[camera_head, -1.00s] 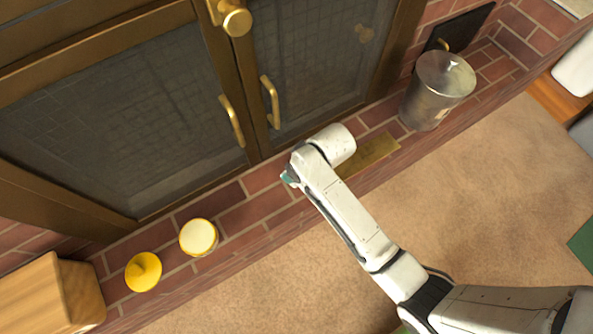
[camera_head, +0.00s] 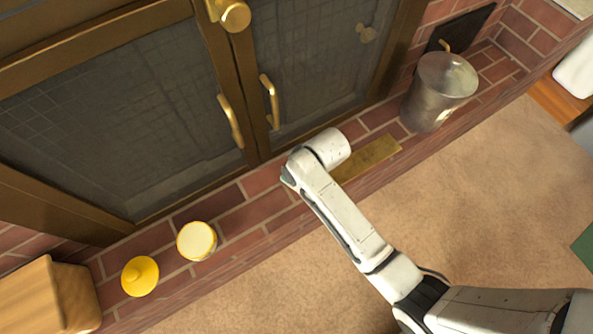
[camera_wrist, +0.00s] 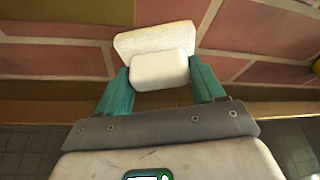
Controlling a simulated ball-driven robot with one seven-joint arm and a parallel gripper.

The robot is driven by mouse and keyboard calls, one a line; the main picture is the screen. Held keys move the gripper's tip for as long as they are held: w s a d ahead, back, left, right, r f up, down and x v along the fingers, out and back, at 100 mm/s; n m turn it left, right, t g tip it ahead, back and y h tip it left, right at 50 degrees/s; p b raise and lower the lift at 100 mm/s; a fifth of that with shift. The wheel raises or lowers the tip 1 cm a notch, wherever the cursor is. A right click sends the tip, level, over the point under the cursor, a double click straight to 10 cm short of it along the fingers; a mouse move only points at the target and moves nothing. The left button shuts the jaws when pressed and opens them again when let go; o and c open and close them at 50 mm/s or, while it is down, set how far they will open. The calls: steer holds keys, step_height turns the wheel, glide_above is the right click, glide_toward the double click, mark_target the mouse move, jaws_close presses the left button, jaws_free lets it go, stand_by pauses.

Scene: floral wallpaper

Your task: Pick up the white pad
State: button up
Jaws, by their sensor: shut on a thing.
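The white pad (camera_wrist: 160,70) is a small rounded block between the teal fingers of my gripper (camera_wrist: 161,82) in the wrist view. The fingers are shut on its two sides. A wider pale, rough-faced piece (camera_wrist: 150,38) shows directly behind the pad; I cannot tell whether it is part of it. In the head view my arm reaches over the brick ledge (camera_head: 238,211) in front of the cabinet doors. The pad is hidden there behind my wrist.
A yellow lidded pot (camera_head: 140,276) and a yellow jar with a cream top (camera_head: 197,241) stand left on the ledge, beside a wooden block (camera_head: 45,298). A gold plate (camera_head: 368,158) and a metal bucket (camera_head: 438,92) are right. Cabinet doors (camera_head: 110,120) stand close behind.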

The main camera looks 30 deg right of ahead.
steer(key=shift+c, duration=1.1)
steer(key=shift+r, duration=0.55)
step_height(320, 180, up, 2)
steer(key=shift+r+p, duration=0.2)
steer(key=shift+p, duration=0.6)
steer(key=s+a+r+p, duration=0.3)
steer(key=s+r+p, duration=0.2)
steer(key=s+r, duration=0.4)
steer(key=s, duration=0.4)
steer(key=shift+s+a+r+p, duration=0.3)
steer(key=shift+p, duration=0.05)
steer(key=o, duration=0.6)
steer(key=c, duration=0.4)
steer(key=shift+o, duration=0.2)
steer(key=shift+w, duration=0.1)
